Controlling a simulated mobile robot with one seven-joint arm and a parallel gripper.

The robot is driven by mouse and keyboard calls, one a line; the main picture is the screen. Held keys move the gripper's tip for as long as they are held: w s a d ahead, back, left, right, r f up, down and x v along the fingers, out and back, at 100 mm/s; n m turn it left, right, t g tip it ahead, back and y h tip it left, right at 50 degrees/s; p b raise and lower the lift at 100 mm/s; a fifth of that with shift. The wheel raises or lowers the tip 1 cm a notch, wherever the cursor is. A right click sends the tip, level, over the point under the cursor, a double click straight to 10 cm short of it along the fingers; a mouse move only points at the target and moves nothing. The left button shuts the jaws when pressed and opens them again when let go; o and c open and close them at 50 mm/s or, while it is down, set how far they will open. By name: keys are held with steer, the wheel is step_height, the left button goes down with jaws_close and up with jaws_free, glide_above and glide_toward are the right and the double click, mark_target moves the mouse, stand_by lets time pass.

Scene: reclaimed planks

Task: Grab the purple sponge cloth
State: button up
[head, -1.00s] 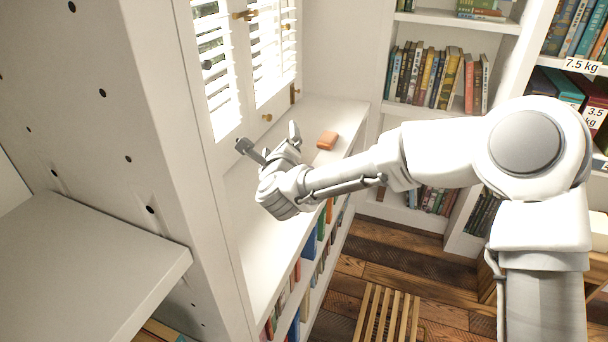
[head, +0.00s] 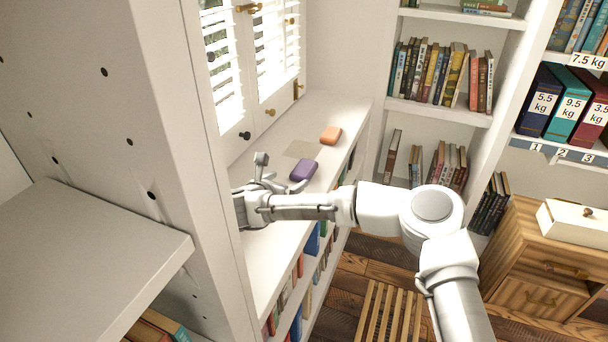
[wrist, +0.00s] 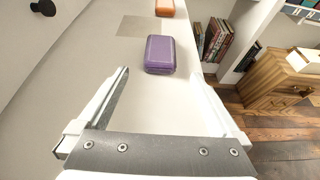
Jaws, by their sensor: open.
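The purple sponge cloth (head: 303,171) lies on the white shelf top below the shuttered window. It looks like a small rounded block. It also shows in the wrist view (wrist: 160,54), beyond the fingers and near the middle. My gripper (head: 268,171) is open and empty, a short way to the left of the purple block in the head view. In the wrist view its two fingers (wrist: 165,85) are spread wide, with the purple block ahead of them and apart from them.
An orange block (head: 330,135) lies farther along the shelf top (head: 262,268). A flat beige patch (head: 301,149) lies beside the purple block. A tall white panel (head: 150,130) stands close left of my gripper. Window knobs (head: 245,135) stick out at the left.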

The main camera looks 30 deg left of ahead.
mark_target(297, 177)
steer(key=shift+x, duration=1.05)
steer(key=w+f+b, duration=0.1)
steer(key=w, duration=0.1)
steer(key=w+f+b, duration=0.1)
steer(key=w+f, duration=0.1)
steer(key=shift+a+b, duration=0.15)
steer(key=shift+b, duration=0.2)
steer(key=shift+w, duration=0.25)
steer(key=c, duration=1.3)
steer(key=shift+o, duration=0.2)
steer(key=shift+r, duration=0.1)
